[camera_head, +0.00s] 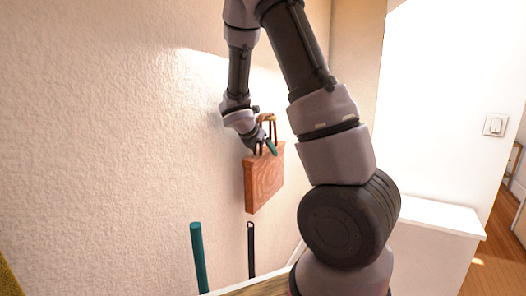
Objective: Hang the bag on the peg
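The bag (264,180) is a reddish-brown, wood-grained, boxy shape and hangs upright near the wall. Its slim handles (274,128) rise from its top edge, one of them golden. My gripper (263,146) is at the handles, just above the bag's top edge. The fingers are small, and part of them is hidden by my wrist and the handles, so I cannot tell whether they are shut on a handle. A short teal piece (271,147) shows between the handles; I cannot tell if it is the peg or a fingertip. No other peg is clearly visible.
A teal rod (199,258) and a thin black rod (251,250) stand below the bag, above a wooden surface (258,288). The textured wall (110,130) is bare at left. A white cabinet (435,240) stands at right. My arm covers the middle.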

